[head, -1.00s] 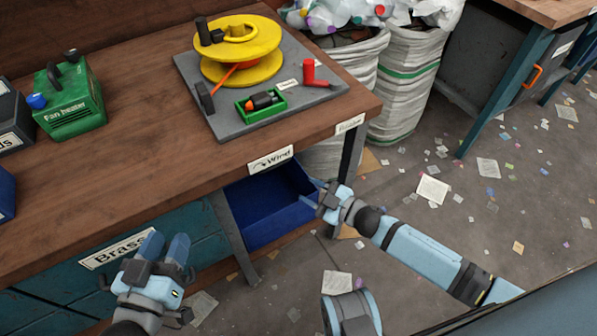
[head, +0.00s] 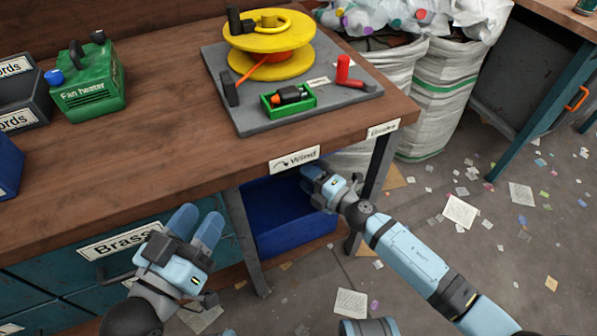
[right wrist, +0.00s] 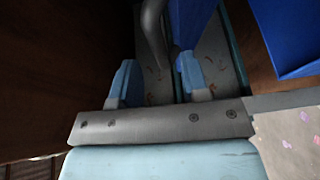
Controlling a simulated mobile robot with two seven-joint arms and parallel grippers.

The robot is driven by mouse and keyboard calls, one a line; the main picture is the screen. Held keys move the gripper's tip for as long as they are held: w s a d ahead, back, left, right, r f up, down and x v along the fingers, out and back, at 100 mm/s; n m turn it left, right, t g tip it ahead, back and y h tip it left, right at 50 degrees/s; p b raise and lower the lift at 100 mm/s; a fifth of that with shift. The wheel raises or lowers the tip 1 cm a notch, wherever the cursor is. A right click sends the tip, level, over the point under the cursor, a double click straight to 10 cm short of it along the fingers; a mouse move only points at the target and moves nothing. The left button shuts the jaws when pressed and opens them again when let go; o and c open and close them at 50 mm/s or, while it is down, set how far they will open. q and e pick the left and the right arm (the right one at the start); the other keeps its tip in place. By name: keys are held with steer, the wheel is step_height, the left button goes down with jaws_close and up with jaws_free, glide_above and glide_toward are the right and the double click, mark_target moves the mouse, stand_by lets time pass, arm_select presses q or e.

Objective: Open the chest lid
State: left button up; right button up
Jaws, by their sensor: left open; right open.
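No chest lid can be made out for certain. Below the bench, a teal drawer unit (head: 50,258) carries a "Brass" label (head: 120,241). My left gripper (head: 195,224) is open and empty in front of this unit, right of the label. My right gripper (head: 309,179) is under the bench edge, by the upper right of an open blue bin (head: 290,228). In the right wrist view its jaws (right wrist: 158,75) are apart, with a curved grey bar (right wrist: 152,35) showing between or beyond them. I cannot tell whether they touch it.
The wooden bench top (head: 150,170) holds a green fan heater (head: 90,85) and a grey board (head: 250,118) with a yellow reel (head: 270,60). A bench leg (head: 240,235) stands between my grippers. White sacks (head: 440,95) stand behind. Paper scraps litter the floor.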

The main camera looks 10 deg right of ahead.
steer(key=shift+x, duration=1.85)
arm_select(q)
steer(key=shift+f, duration=0.4)
